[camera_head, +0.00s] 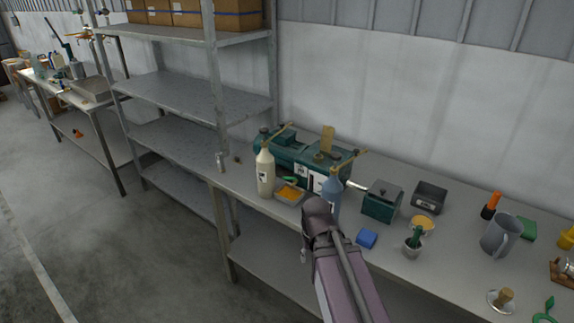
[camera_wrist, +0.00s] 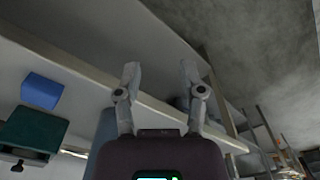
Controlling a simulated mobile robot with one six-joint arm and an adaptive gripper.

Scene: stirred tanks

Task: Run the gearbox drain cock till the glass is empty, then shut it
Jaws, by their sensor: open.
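A teal machine (camera_head: 300,152) stands at the back of the bench. A pale shaft (camera_head: 355,186) runs from its right end toward a smaller teal box (camera_head: 382,201), which may be the gearbox. That box also shows at the left of the wrist view (camera_wrist: 35,130), with a small dark knob (camera_wrist: 17,166) on it. I cannot make out the drain cock or the glass. My gripper (camera_wrist: 160,70) is open and empty, in front of the bench edge in the wrist view. In the head view my arm hides it.
A blue block (camera_head: 367,238) lies near the bench's front edge. A cream bottle (camera_head: 265,173), a blue bottle (camera_head: 331,194) and an orange-filled tray (camera_head: 290,194) stand left of it. A small pot (camera_head: 413,246), a yellow bowl (camera_head: 422,225) and a grey jug (camera_head: 500,236) stand right.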

